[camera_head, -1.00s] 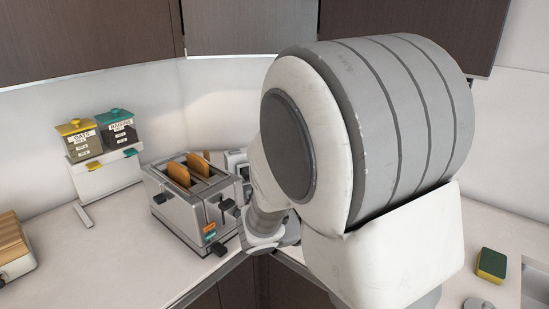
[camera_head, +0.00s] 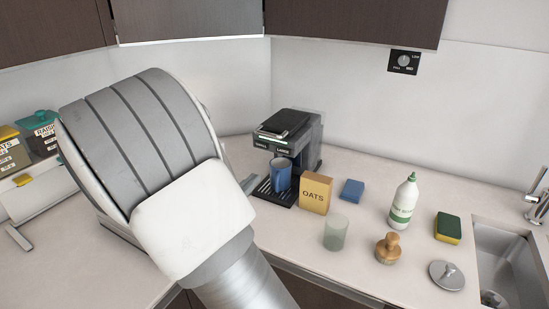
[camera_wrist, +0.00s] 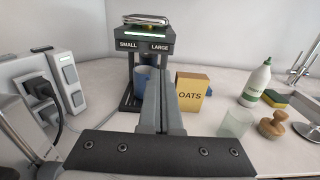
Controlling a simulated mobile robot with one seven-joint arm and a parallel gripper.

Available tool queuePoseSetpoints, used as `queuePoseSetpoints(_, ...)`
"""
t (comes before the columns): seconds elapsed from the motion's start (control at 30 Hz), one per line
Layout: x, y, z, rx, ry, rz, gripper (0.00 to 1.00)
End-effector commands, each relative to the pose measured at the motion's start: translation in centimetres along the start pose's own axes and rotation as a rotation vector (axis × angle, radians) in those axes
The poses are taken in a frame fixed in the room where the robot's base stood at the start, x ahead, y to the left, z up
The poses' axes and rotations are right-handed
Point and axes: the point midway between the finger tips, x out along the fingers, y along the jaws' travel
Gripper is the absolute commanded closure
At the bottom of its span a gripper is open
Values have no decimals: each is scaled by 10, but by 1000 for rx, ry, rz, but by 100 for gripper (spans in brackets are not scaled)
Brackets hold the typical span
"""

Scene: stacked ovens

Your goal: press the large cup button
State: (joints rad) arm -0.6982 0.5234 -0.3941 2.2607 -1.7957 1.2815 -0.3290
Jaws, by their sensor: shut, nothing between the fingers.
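The coffee machine (camera_head: 300,132) stands on the counter in the corner, black with a silver top. Its front has a SMALL label (camera_wrist: 127,45) on the left and a LARGE label (camera_wrist: 160,47) on the right; the LARGE label (camera_head: 283,149) also shows in the head view. A blue mug (camera_head: 281,174) stands on its drip tray; in the wrist view my fingers partly cover the mug. My gripper (camera_wrist: 162,78) is shut and empty. Its fingers point toward the machine, and in the picture their tips lie below the LARGE label, apart from it.
An oats box (camera_head: 315,193) stands right of the machine, with a blue block (camera_head: 352,190), a glass (camera_head: 336,232), a brush (camera_head: 388,248), a bottle (camera_head: 403,200) and a sponge (camera_head: 447,228). A sink (camera_head: 505,265) is at right. Plugged outlets (camera_wrist: 62,85) are at left.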

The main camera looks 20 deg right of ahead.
Motion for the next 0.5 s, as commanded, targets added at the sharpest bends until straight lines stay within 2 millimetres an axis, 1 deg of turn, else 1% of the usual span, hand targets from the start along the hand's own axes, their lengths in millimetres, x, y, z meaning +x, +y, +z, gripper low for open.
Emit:
queuePoseSetpoints(0.17, 15, -1, 0, 0, -1, -4, 100)
queuePoseSetpoints(0.27, 32, -2, 0, 1, -2, -6, 100)
queuePoseSetpoints(0.5, 85, -2, 0, 0, -1, -5, 100)
